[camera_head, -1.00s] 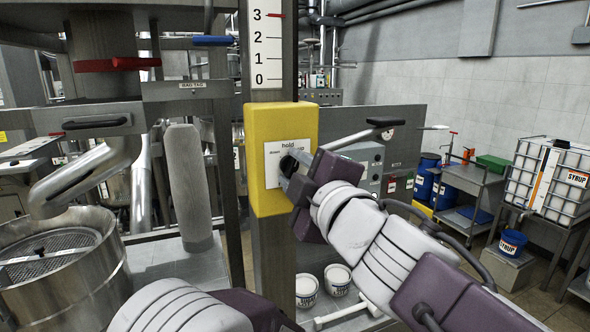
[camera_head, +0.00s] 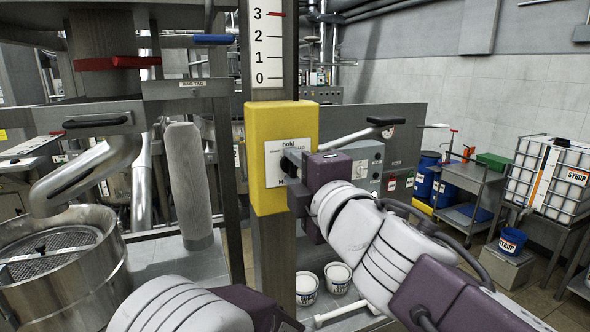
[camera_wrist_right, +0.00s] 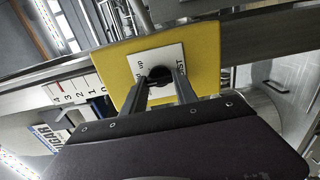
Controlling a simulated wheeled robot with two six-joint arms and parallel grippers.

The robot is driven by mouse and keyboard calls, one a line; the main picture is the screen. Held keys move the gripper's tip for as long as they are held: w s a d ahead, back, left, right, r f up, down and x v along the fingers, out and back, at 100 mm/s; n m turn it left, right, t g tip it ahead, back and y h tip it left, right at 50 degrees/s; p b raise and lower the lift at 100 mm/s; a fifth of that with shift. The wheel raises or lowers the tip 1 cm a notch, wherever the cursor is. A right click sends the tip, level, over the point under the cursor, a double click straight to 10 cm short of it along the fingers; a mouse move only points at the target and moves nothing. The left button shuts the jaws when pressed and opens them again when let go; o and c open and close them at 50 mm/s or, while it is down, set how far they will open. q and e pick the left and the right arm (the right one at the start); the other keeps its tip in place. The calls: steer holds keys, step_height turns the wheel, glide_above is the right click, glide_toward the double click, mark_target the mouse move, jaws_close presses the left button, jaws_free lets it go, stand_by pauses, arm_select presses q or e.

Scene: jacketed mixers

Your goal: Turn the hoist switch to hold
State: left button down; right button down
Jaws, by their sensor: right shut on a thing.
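The hoist switch is a yellow box (camera_head: 265,185) on a grey post, with a white label plate (camera_head: 273,160) on its front. The word "hold" shows at the top of the plate; part of the other lettering is covered. My right gripper (camera_head: 290,168) is at the plate, shut on the dark switch knob (camera_wrist_right: 159,73), which the fingers mostly hide in the head view. In the right wrist view the two fingers (camera_wrist_right: 161,90) reach to either side of the black knob. Which way the knob points I cannot tell. My left arm shows at the bottom, but its gripper is not visible.
A numbered scale (camera_head: 267,45) runs up the post above the box. A steel vessel (camera_head: 60,265) stands at left beside a grey cylinder (camera_head: 188,185). A black-ended lever (camera_head: 385,121) sticks out right of the box. Two white tubs (camera_head: 338,278) stand below.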

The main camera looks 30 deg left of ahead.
steer(key=shift+r, duration=0.1)
steer(key=c, duration=1.2)
jaws_free()
steer(key=shift+o, duration=1.2)
steer(key=shift+w, duration=0.15)
steer(key=shift+w+a, duration=0.1)
steer(key=shift+w, duration=0.05)
steer(key=b+v, duration=0.1)
steer(key=v, duration=0.8)
